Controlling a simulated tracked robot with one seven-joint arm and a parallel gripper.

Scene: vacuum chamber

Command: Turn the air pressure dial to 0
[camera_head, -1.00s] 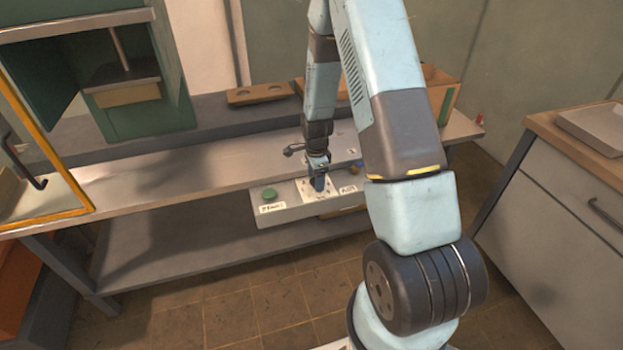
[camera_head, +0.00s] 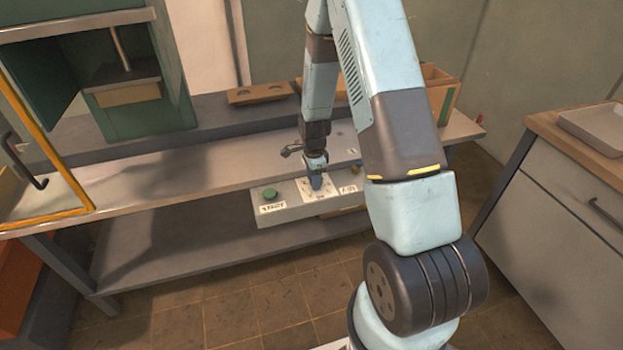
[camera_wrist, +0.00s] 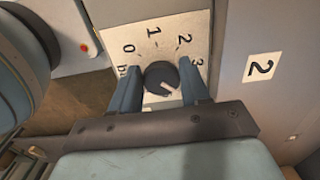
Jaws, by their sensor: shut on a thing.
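The air pressure dial (camera_wrist: 161,78) is a round dark knob on a white plate (camera_wrist: 148,38) marked 0, 1, 2, 3 in the wrist view. A pale pointer line on the knob runs toward its lower right, near the side of the 3. My gripper (camera_wrist: 160,86) has a blue finger on each side of the knob and is shut on it. In the head view my gripper (camera_head: 316,182) is down at the control panel (camera_head: 290,214), in front of the plate, and hides the knob.
A green button (camera_head: 269,193) sits on the panel left of the plate. The panel is at the front edge of a metal bench (camera_head: 180,182). A green chamber (camera_head: 150,115) with an open yellow-framed door (camera_head: 78,213) stands at left. A wooden-topped cabinet (camera_head: 560,200) is at right.

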